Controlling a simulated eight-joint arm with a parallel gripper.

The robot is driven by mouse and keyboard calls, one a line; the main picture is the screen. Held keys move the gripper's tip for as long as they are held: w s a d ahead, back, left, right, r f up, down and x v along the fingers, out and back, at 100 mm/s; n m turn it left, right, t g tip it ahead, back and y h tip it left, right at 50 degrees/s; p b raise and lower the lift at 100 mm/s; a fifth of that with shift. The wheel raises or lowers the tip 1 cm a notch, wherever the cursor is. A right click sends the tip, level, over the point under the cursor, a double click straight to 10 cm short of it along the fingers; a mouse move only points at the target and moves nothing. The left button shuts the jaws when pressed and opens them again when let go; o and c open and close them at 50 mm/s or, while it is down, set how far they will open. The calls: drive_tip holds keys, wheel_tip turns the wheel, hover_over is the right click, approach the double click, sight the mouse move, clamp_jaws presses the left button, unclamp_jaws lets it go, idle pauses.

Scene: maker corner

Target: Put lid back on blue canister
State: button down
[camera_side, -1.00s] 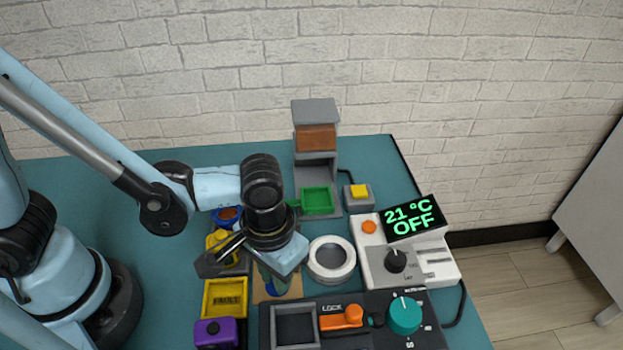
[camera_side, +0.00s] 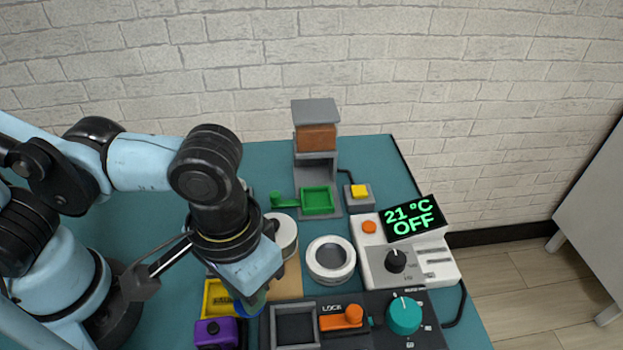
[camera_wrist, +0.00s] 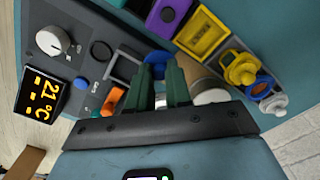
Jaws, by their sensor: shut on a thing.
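My gripper (camera_wrist: 159,75) has dark green fingers. It is shut on a round blue piece (camera_wrist: 153,62), which shows at the fingertips in the wrist view. In the side view this blue piece (camera_side: 253,303) is mostly hidden under my wrist, near the yellow tray. I cannot tell whether it is the lid or part of the blue canister. A white round container (camera_side: 284,236) stands just behind and right of my gripper, on a tan board (camera_side: 286,283). It also shows right of the fingers in the wrist view (camera_wrist: 211,96).
A white ring-shaped holder (camera_side: 330,262) stands to the right. The black panel (camera_side: 375,325) with orange lever and teal knob lies in front. A purple block (camera_side: 213,332) and yellow tray (camera_side: 214,297) are at front left. A display unit (camera_side: 412,222) reads 21 °C OFF.

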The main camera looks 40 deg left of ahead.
drive_tip(key=s+d+r, duration=0.1)
drive_tip(key=s+r, duration=0.1)
drive_tip(key=s, duration=0.2)
drive_tip(key=w+a+r+n, duration=0.2)
drive_tip(key=w+a+n, duration=0.8)
drive_tip(key=w+a, duration=0.6)
drive_tip(key=shift+s+a+f, duration=0.25)
drive_tip(key=shift+s+f, duration=0.1)
drive_tip(key=shift+f, duration=0.7)
drive_tip(key=shift+s+a+f, duration=0.3)
drive_tip(key=shift+s+f, duration=0.1)
drive_tip(key=shift+f, duration=0.65)
drive_tip(key=shift+s+a+f, duration=0.25)
drive_tip(key=shift+s+f, duration=0.1)
drive_tip(key=shift+f, duration=0.7)
drive_tip(key=shift+f, duration=0.2)
drive_tip(key=c, duration=1)
unclamp_jaws()
drive_tip(key=shift+o, duration=0.5)
